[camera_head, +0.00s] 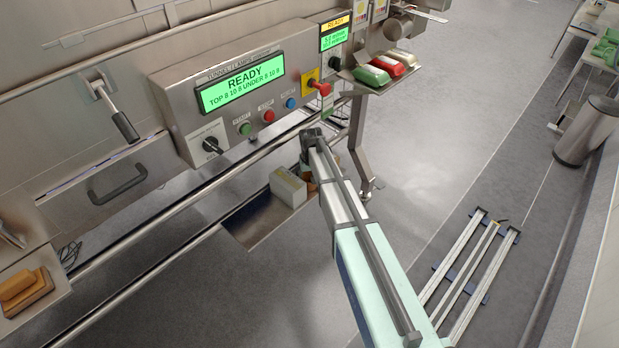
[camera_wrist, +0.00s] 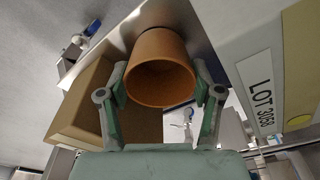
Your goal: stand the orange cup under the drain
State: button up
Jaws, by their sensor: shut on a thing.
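The orange cup (camera_wrist: 160,60) sits between the two fingers of my gripper (camera_wrist: 161,88) in the wrist view. My gripper is shut on it, and its open mouth faces the wrist camera.
A white box (camera_head: 288,187) stands left of my gripper; a white box labelled LOT 3058 (camera_wrist: 262,92) is close in the wrist view. A tan box (camera_wrist: 82,108) is beside the left finger. A long rail (camera_head: 190,222) runs along the machine.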

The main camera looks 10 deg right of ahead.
jog(key=shift+f, duration=0.1)
jog(key=o, duration=1.4)
jog(key=r, duration=0.4)
jog(key=s+r, duration=0.1)
jog(key=r, duration=0.7)
jog(key=shift+s+b, duration=0.25)
jog(key=shift+b, duration=0.1)
jog(key=shift+c, duration=0.3)
